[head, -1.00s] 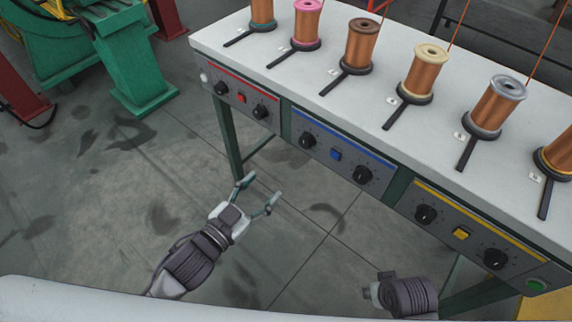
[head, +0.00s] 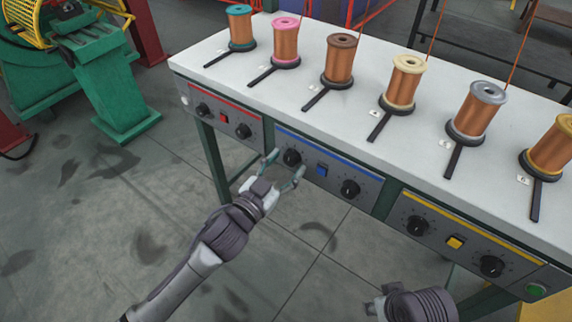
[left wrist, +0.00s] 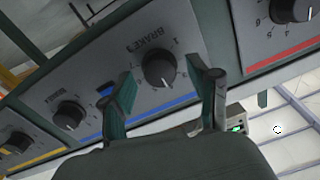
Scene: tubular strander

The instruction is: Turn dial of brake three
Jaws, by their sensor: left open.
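The blue-striped panel (head: 328,170) on the table front carries two black dials. Its left dial (head: 292,157), by position that of brake three, lies just beyond my left gripper (head: 284,166). In the left wrist view the same dial (left wrist: 160,68) shows between the two fingers, with a BRAKE label beside it whose number is hard to read. My left gripper is open, with its fingertips short of or beside the dial; contact cannot be told.
The panel's right dial (head: 350,188) and a blue button (head: 321,170) sit close by. A red-striped panel (head: 222,116) is left, a yellow-striped one (head: 455,240) right. Several wire spools stand on the white tabletop (head: 300,90). The floor in front is free.

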